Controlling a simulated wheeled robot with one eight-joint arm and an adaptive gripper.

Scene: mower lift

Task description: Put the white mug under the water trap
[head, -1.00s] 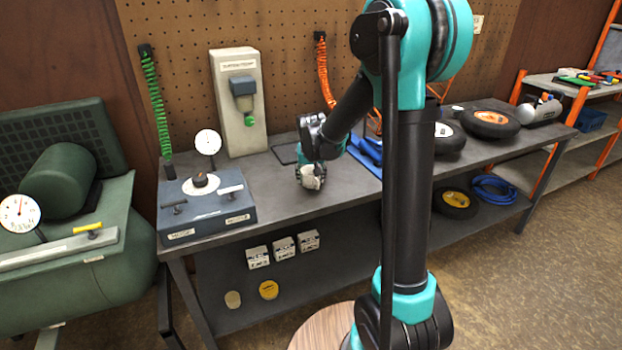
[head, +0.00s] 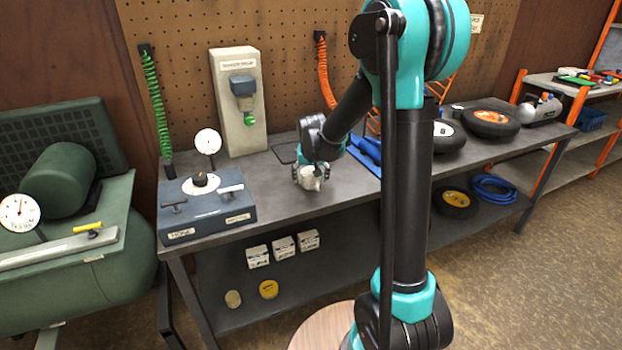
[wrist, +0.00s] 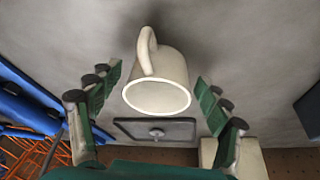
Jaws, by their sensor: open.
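The white mug (head: 311,180) stands on the workbench (head: 345,197). My gripper (head: 310,178) is open, with a finger on either side of the mug. In the wrist view the mug (wrist: 157,90) sits between the two green-padded fingers (wrist: 159,78), with gaps on both sides; its handle points to the top of the picture. The water trap (head: 243,88), a grey-blue unit with a green piece at its lower end, hangs on an upright beige panel (head: 236,125). A dark square pad (head: 286,154) lies on the bench close to the mug.
A blue-grey box with knobs (head: 206,208) and a dial gauge (head: 208,142) stand left of the mug. A blue item (head: 366,150) lies to its right. Wheels (head: 490,123) rest farther along the bench. A green compressor (head: 80,235) stands at the left.

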